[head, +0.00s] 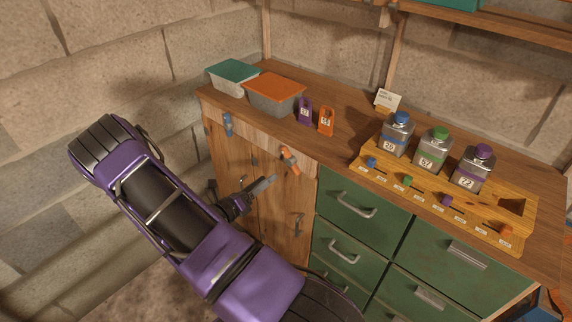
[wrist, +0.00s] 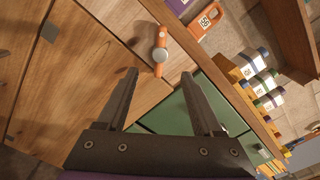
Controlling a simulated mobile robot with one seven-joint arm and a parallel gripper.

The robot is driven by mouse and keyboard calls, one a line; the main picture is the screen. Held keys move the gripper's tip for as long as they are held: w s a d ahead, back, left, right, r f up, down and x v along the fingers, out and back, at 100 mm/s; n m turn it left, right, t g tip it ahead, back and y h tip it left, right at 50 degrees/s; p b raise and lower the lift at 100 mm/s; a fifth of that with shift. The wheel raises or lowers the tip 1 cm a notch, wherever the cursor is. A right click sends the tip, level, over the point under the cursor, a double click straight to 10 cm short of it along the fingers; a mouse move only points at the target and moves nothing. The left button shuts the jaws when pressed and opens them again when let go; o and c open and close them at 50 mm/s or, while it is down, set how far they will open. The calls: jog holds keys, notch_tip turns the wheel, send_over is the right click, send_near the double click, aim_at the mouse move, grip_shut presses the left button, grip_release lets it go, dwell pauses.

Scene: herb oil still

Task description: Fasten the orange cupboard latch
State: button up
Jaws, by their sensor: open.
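The orange latch (head: 290,162) is mounted near the top of the wooden cupboard front, at the right-hand door's upper edge. In the head view it lies tilted, its lower end to the right. In the wrist view the latch (wrist: 162,40) shows as an orange strip with a grey round knob, just beyond the fingertips. The cupboard doors (head: 232,165) look closed. My gripper (head: 270,181) is just below and left of the latch in the head view. In the wrist view my gripper (wrist: 160,74) is open and empty, fingers spread either side of the latch's line, seemingly not touching it.
A blue latch (head: 228,124) sits at the cupboard's left. Green drawers (head: 357,202) adjoin on the right. Above, the bench top carries lidded tubs (head: 273,93), purple and orange tags (head: 326,121), and a wooden rack (head: 480,220) with numbered bottles. Stone wall stands at left.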

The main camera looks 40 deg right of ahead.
aim_at(288, 162)
jog(key=d, duration=0.6)
jog(key=w+d, duration=0.1)
jog(key=d, duration=0.3)
grip_shut()
